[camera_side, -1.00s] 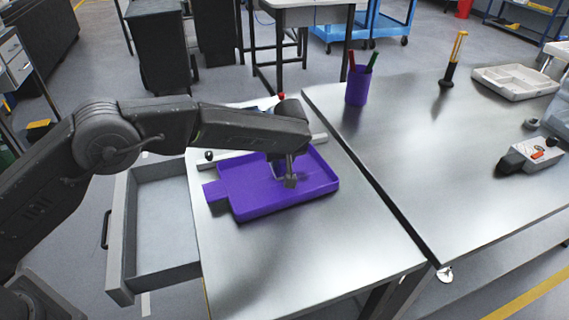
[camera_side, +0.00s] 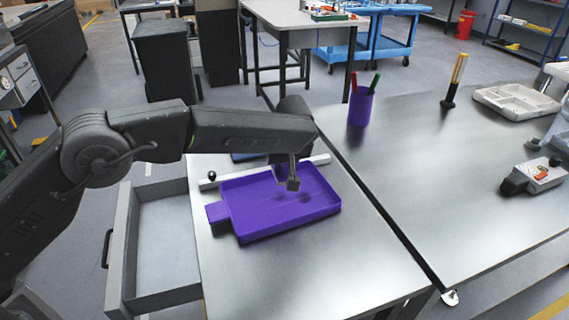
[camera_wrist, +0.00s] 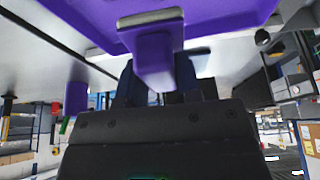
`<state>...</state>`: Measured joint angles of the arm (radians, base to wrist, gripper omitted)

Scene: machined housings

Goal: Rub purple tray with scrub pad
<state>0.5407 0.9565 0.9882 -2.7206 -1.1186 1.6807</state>
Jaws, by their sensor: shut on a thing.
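The purple tray (camera_side: 262,231) lies on the metal bench, with a short tab sticking out at its left. In the wrist view the scrub pad (camera_wrist: 155,55) looks purple with a grey edge, and the tray (camera_wrist: 230,12) fills the top of the picture. The pad appears just above the tray floor, with soft shadows on the floor near it. My gripper's fingers are partly hidden.
A pale bar (camera_side: 318,160) and a black knob (camera_side: 212,176) lie along the tray's far side. An open drawer (camera_side: 160,235) is at left. A purple pen cup (camera_side: 361,107) stands on the right bench (camera_side: 440,165). The bench in front of the tray is clear.

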